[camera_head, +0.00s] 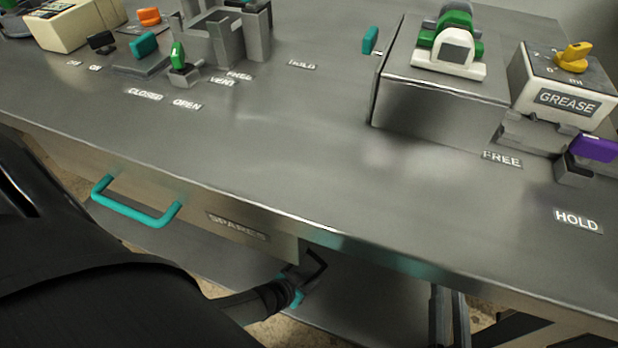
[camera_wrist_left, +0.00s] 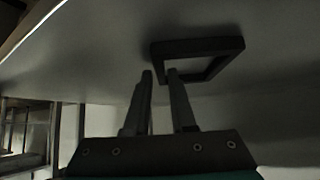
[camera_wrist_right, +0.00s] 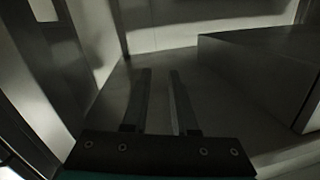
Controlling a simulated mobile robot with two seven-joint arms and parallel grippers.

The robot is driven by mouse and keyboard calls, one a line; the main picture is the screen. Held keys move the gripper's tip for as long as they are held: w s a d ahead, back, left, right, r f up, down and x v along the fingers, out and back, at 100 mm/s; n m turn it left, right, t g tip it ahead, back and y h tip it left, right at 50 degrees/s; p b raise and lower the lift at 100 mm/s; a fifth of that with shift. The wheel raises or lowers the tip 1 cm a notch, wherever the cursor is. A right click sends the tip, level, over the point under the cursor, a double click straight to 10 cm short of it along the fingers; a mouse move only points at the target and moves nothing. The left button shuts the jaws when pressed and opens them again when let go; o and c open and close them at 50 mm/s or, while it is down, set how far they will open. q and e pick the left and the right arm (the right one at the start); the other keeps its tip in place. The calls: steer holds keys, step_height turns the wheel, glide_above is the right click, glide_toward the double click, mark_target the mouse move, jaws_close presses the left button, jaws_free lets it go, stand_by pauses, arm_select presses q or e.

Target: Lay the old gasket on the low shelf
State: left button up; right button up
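The old gasket, a dark square ring (camera_wrist_left: 198,47), shows just beyond the tips of my left gripper (camera_wrist_left: 160,73) in the left wrist view. The two fingers stand a little apart, with the ring's near left corner at their tips; whether they clamp it is unclear. In the head view my left gripper (camera_head: 301,284) is below the worktop's front edge, and part of the gasket (camera_head: 318,265) shows there, just above the low shelf (camera_head: 375,300). Contact between gasket and shelf cannot be made out. My right gripper (camera_wrist_right: 160,71) is open and empty in the right wrist view.
The steel worktop (camera_head: 300,130) overhangs the shelf. The drawer marked SPARES (camera_head: 238,226), with a teal handle (camera_head: 135,205), is left of my left gripper. A large grey box (camera_wrist_right: 265,70) is to the right in the right wrist view. The shelf's right part looks bare.

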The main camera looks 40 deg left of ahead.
arm_select(q)
steer(key=shift+o, duration=1.3)
steer(key=shift+r, duration=0.15)
